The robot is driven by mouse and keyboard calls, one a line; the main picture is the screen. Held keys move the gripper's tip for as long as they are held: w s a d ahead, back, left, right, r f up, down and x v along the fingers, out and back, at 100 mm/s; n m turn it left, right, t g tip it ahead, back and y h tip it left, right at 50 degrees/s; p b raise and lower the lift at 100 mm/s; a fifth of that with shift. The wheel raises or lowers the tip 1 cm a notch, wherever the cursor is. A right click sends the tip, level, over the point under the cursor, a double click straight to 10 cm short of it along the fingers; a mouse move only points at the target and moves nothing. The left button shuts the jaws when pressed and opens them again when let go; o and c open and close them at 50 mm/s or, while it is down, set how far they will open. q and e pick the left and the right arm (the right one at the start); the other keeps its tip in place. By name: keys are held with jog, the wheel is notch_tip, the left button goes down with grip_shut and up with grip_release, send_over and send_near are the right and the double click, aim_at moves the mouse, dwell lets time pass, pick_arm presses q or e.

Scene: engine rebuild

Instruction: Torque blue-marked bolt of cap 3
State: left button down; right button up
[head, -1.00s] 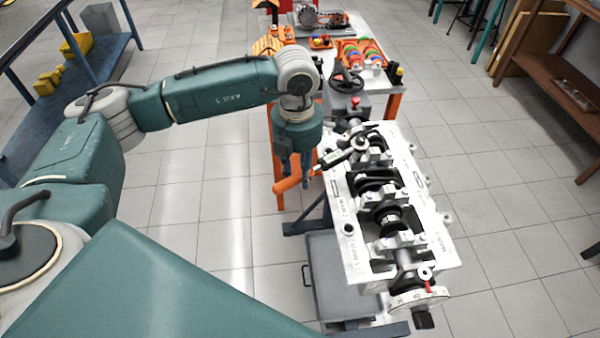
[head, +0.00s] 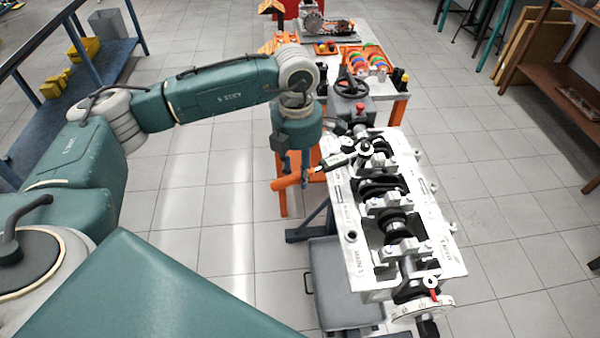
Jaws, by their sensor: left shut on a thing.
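The engine block (head: 352,262) is a white casting on a stand, with the dark crankshaft (head: 396,222) and several light bearing caps (head: 384,202) along it. My left gripper (head: 292,178) is shut on the orange handle of a torque wrench (head: 284,183), beside the block's left edge. My right gripper is out of view.
A steering-wheel-like handwheel (head: 350,87) stands behind the block. A table (head: 338,28) with coloured parts is at the back. A brown shelf (head: 560,65) is at the right and a blue bench (head: 60,110) at the left. Floor on both sides is clear.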

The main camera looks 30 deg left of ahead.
pick_arm(q)
jog(key=shift+w+a+m+b, duration=0.35)
jog(key=shift+w+a+m, duration=0.05)
jog(key=shift+w+a, duration=0.1)
jog(key=shift+w+a, duration=0.1)
jog(key=shift+a, duration=0.05)
jog(key=shift+w+a+m+b, duration=0.45)
jog(key=shift+w+a+m, duration=0.05)
jog(key=shift+m, duration=0.1)
dwell(0.3)
jog(key=shift+w+a+m+b, duration=0.5)
jog(key=shift+w+a+b, duration=0.05)
jog(key=shift+w, duration=0.1)
dwell(1.6)
jog(key=shift+w+a+r+m+b, duration=0.1)
jog(key=shift+w+a+m+b, duration=0.2)
jog(key=shift+w+a+m, duration=0.25)
jog(key=shift+w+a+m+b, duration=0.25)
jog(key=shift+w+m, duration=0.1)
jog(key=shift+w, duration=0.25)
dwell(3.0)
